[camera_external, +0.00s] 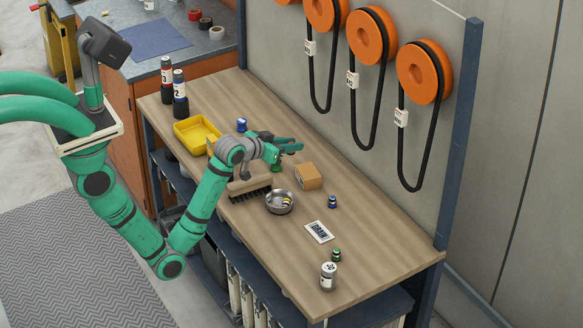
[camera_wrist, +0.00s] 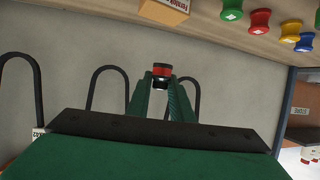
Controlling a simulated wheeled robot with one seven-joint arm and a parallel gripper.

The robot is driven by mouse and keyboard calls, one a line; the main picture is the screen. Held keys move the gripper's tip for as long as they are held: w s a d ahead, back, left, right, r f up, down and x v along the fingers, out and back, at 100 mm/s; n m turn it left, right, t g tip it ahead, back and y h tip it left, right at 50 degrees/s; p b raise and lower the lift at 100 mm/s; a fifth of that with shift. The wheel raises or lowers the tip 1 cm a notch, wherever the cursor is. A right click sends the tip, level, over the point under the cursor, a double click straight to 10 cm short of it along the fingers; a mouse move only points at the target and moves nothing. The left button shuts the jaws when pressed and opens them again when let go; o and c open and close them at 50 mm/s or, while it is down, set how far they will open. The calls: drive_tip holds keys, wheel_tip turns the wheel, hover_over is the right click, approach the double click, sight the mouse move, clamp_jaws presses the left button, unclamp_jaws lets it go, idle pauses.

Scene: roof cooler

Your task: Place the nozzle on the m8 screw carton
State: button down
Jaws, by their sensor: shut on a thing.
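My gripper (camera_external: 294,146) is above the far side of the workbench, its fingers pointing toward the back wall. In the wrist view my gripper (camera_wrist: 161,92) is shut on a small black piece with a red band, which looks like the nozzle (camera_wrist: 161,80); the fingers hide part of it. In the external view the nozzle is too small to make out. A brown carton (camera_external: 308,177) stands on the bench below and to the right of the gripper, apart from it. A carton (camera_wrist: 165,10) at the wrist view's top edge seems the same one; its label is not clearly readable.
The wooden bench (camera_external: 375,250) holds a brush (camera_external: 249,188), a metal bowl (camera_external: 280,202), a yellow bin (camera_external: 196,133) and small bottles. Coloured spool-like pieces (camera_wrist: 260,19) show in the wrist view. Black belts (camera_external: 404,150) hang on the back wall.

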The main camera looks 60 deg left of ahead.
hover_over(308, 171)
wheel_tip(308, 171, down, 7)
drive_tip(key=shift+w+a+r, duration=0.1)
drive_tip(key=shift+w, duration=0.05)
drive_tip(key=shift+f, duration=1.45)
drive_tip(key=shift+f, duration=0.15)
drive_tip(key=c, duration=1.6)
unclamp_jaws()
drive_tip(key=shift+o, duration=0.2)
drive_tip(key=shift+r, duration=0.2)
drive_tip(key=v, duration=1.2)
